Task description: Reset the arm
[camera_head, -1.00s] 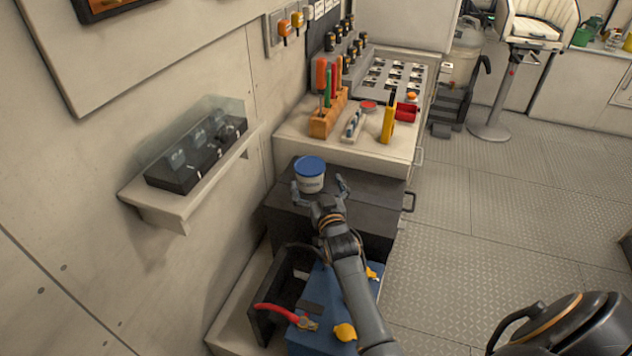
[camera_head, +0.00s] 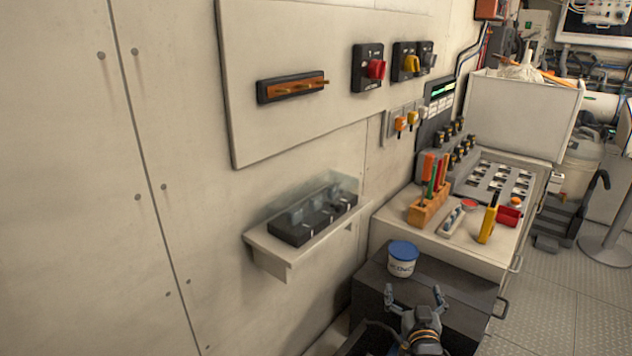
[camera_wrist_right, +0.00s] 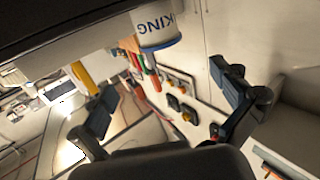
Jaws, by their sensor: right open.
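My right gripper (camera_head: 414,295) comes in from the bottom of the head view, over the near part of the dark box (camera_head: 430,281). Its two fingers are spread, with nothing between them. A white tub with a blue lid (camera_head: 403,259) stands upright on the dark box, just beyond the fingers and apart from them. In the right wrist view the tub (camera_wrist_right: 157,30), with blue letters, shows at the top, ahead of the open gripper (camera_wrist_right: 168,103). My left gripper is not in view.
A bench (camera_head: 397,218) beyond the box holds a wooden block with screwdrivers (camera_head: 430,209), a yellow tool (camera_head: 488,222) and a red item (camera_head: 508,216). A wall shelf (camera_head: 268,249) with a black case (camera_head: 300,226) juts out at left.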

